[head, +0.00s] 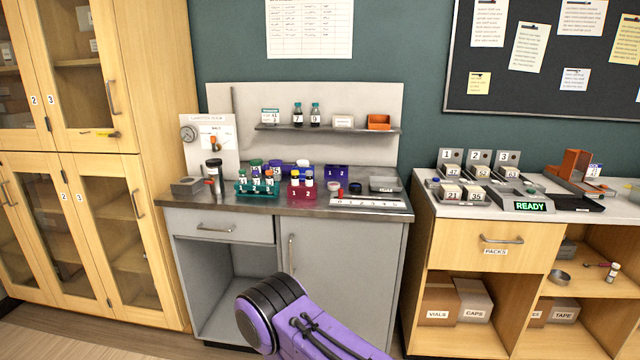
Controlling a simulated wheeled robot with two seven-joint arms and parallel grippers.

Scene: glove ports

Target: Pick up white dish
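A small, low, whitish round item (333,186), which looks like the white dish, sits on the grey metal worktop (300,205). It is just right of the maroon vial rack (302,193) and left of a small dark round item (355,188). It is too small to make out its rim or contents. Neither of my grippers is in view. Only a purple and black link of my own arm shows at the bottom middle, in front of the grey cabinet and well below the worktop.
A teal vial rack (257,186) and a purple block (336,173) stand near the dish. A grey lidded box (384,184) and a white numbered strip (368,203) lie to its right. A shelf (330,128) hangs above. A second counter with a READY display (530,207) stands right.

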